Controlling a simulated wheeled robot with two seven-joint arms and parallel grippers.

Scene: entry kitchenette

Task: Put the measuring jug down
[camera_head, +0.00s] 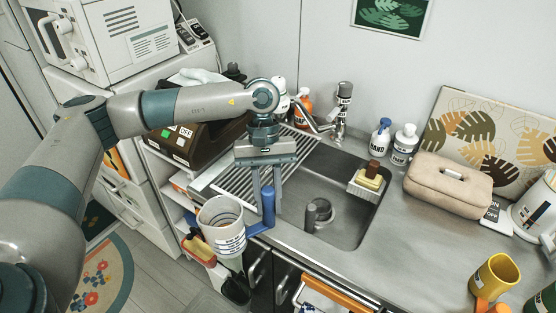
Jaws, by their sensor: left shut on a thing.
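The measuring jug (222,229) is a whitish, open-topped jug with dark markings and a blue handle. My left gripper (267,197) points down and is shut on the blue handle. The jug hangs to the left of the fingers, roughly upright, with its mouth facing up. In the picture it overlaps the front left edge of the sink counter; I cannot tell its exact height. My right gripper is not in view.
The sink basin (345,222) holds a grey cylindrical item. A ribbed drainer (232,182) lies left of it. The tap (341,110), soap bottles (403,144) and a sponge holder (367,183) stand around it. The counter (415,245) right of the basin is clear, left of a yellow mug (495,277).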

